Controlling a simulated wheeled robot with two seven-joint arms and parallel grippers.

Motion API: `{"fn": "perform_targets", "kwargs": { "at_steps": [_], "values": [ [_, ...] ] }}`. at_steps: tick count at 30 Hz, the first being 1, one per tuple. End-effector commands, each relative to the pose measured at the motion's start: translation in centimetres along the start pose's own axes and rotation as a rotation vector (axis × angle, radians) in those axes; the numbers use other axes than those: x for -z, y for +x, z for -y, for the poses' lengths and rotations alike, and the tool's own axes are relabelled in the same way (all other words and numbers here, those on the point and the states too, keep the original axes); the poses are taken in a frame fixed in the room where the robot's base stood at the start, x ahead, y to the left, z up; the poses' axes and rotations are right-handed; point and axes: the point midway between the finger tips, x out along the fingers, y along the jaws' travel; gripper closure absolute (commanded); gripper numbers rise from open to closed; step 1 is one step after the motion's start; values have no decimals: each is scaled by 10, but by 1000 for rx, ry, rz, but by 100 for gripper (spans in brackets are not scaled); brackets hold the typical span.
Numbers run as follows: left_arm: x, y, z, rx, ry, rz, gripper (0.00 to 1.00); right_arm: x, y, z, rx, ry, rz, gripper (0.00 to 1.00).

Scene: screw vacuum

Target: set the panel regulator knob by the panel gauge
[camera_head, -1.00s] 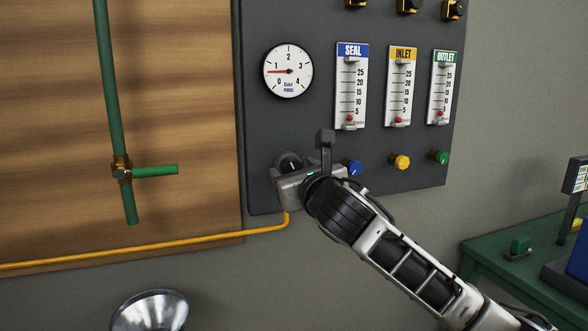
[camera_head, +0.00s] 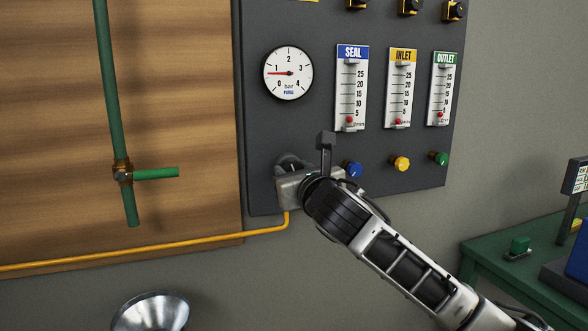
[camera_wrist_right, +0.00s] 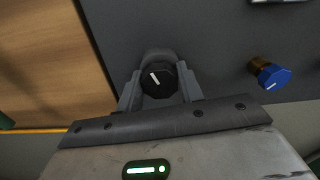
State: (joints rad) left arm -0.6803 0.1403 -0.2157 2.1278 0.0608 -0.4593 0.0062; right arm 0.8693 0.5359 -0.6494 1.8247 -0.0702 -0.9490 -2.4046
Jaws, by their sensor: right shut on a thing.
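The panel regulator knob (camera_wrist_right: 158,80) is black with a white pointer line and sits low on the dark panel (camera_head: 400,20). In the wrist view the line tilts slightly to the upper left. My right gripper (camera_wrist_right: 160,90) is shut on the knob, with one finger on each side of it. In the head view my right gripper (camera_head: 291,172) hides part of the knob. My left gripper is not in view.
Three flow meters, SEAL (camera_head: 351,88), INLET (camera_head: 401,88) and OUTLET (camera_head: 440,88), sit right of the gauge. Blue (camera_head: 352,169), yellow (camera_head: 400,163) and green (camera_head: 439,158) knobs are below them.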

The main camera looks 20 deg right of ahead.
Motion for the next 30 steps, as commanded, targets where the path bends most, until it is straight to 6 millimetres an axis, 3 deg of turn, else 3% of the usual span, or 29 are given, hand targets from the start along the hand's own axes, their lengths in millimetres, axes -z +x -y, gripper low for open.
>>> {"fn": "perform_targets", "kwargs": {
  "at_steps": [30],
  "values": [
    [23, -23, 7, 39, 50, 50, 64, 0, 0, -1, 0, 865, -6, 86]
  ]
}}
